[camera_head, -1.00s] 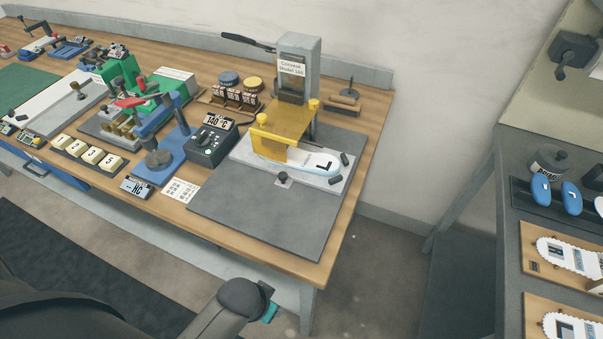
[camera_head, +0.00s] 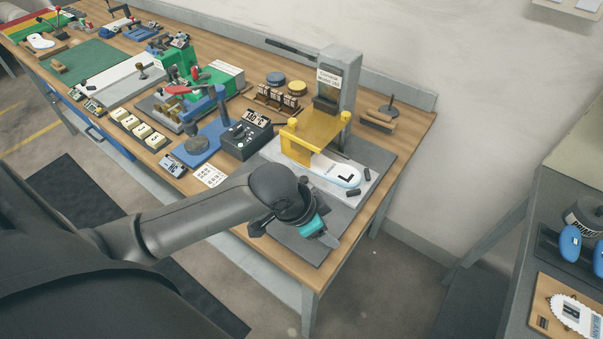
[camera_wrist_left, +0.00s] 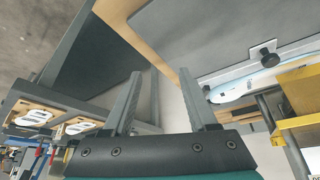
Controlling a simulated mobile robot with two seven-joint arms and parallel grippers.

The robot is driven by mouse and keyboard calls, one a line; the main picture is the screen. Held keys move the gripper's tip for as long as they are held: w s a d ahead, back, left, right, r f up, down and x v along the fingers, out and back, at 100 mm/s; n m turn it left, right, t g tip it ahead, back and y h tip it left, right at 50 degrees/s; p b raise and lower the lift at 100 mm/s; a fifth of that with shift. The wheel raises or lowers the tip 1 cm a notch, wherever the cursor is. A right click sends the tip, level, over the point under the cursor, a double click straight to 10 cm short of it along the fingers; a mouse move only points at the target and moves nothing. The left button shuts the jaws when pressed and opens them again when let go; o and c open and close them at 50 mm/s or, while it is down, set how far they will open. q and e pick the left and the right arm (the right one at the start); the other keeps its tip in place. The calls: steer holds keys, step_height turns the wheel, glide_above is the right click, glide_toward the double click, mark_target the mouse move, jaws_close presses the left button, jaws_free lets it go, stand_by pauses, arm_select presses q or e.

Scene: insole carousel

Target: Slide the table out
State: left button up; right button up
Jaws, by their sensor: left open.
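The press (camera_head: 340,85) stands on the workbench with a yellow bridge (camera_head: 313,132) over a light grey sliding table (camera_head: 337,189). A white and pale blue insole (camera_head: 338,172) marked L lies on the table, partly under the bridge. A small dark knob (camera_wrist_left: 267,54) on the table's front edge shows in the left wrist view; my arm hides it in the head view. My left gripper (camera_head: 330,238) is open and empty above the dark grey mat (camera_head: 352,222), in front of the table and apart from it. Its spread fingers (camera_wrist_left: 161,73) show in the left wrist view. My right gripper is not in view.
A black control box (camera_head: 246,135) and a blue fixture (camera_head: 205,147) stand left of the press. A stamp (camera_head: 391,108) stands behind it at right. The bench's right edge is near my gripper. A dark side table (camera_head: 535,240) stands at far right.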

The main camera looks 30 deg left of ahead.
arm_select(q)
steer(key=w+a+r, duration=0.4)
steer(key=a+r, duration=0.1)
steer(key=a, duration=0.2)
steer(key=n+y, duration=0.1)
glide_toward(303, 179)
steer(key=b+x, duration=0.2)
steer(key=x, duration=0.6)
steer(key=shift+w+d+f, duration=0.1)
steer(key=shift+w, duration=0.05)
jaws_close()
stand_by(1.1)
